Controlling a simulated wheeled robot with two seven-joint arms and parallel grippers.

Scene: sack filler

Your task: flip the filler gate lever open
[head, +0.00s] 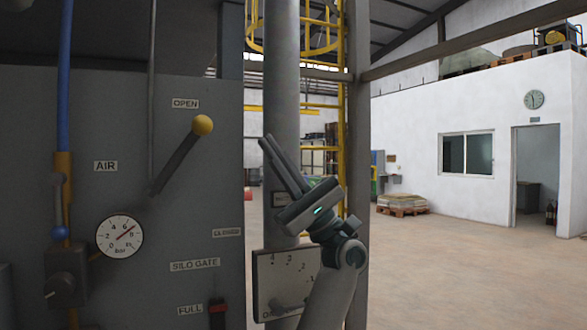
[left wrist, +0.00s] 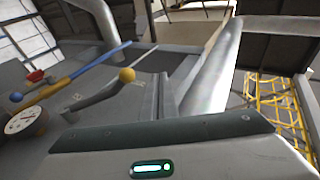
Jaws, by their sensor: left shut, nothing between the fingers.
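The gate lever (head: 178,160) is a dark bar with a yellow knob (head: 202,125), on a grey panel (head: 120,145). It slants up and right from its pivot. Its knob is just below and right of the OPEN label (head: 185,103) and well above the CLOSED label (head: 227,232). In the left wrist view the knob (left wrist: 127,74) is left of the fingers. My left gripper (head: 266,142) is shut and empty, with its fingers pointing up and left. In the head view it is right of the knob, with a visible gap. My right gripper is not in view.
An air gauge (head: 120,236) and a blue pipe (head: 64,80) are on the panel's left. A thick grey column (head: 282,70) stands behind my gripper. A scale plate (head: 285,285) is below it. Open floor (head: 450,265) lies to the right.

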